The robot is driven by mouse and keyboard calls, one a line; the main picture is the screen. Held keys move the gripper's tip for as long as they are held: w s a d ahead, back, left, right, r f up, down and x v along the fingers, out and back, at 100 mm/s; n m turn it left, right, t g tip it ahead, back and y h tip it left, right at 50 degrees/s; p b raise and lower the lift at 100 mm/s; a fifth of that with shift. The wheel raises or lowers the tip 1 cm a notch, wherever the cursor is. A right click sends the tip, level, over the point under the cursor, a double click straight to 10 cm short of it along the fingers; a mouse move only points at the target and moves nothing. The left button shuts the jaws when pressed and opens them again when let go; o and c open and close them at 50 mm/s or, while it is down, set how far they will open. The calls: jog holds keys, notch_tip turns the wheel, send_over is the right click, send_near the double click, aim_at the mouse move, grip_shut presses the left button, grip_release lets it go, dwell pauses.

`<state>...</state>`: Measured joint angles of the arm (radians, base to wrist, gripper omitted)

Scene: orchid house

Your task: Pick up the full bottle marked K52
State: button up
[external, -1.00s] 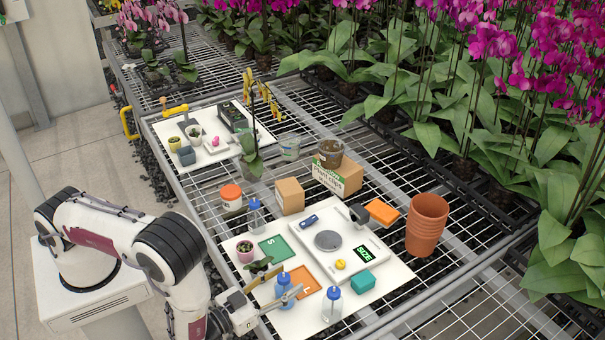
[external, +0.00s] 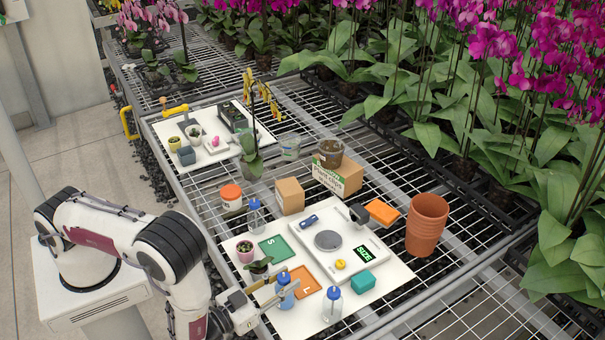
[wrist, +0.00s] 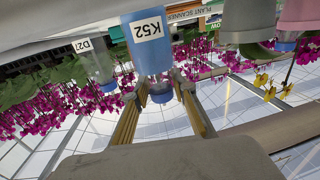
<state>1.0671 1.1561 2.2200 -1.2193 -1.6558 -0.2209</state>
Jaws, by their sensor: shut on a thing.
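The K52 bottle (wrist: 146,50) is filled with blue and has a white label reading K52. In the external view the blue bottle (external: 288,298) stands at the near left of the white board, beside the orange L mat. My gripper (wrist: 158,88) is shut on it, with one finger on each side near its blue cap. In the external view my gripper (external: 286,282) hides part of the bottle. A clear bottle labelled D27 (wrist: 98,63), with a blue cap, shows to the left in the wrist view.
A clear blue-capped bottle (external: 332,307) stands to the right on the board, and another (external: 255,217) at the board's far left. The green S mat (external: 273,248), scale (external: 328,241), teal box (external: 362,281) and a small potted plant (external: 245,252) are also around.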

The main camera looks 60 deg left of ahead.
jog(key=shift+r, duration=0.1)
grip_shut()
jog(key=shift+r, duration=4.9)
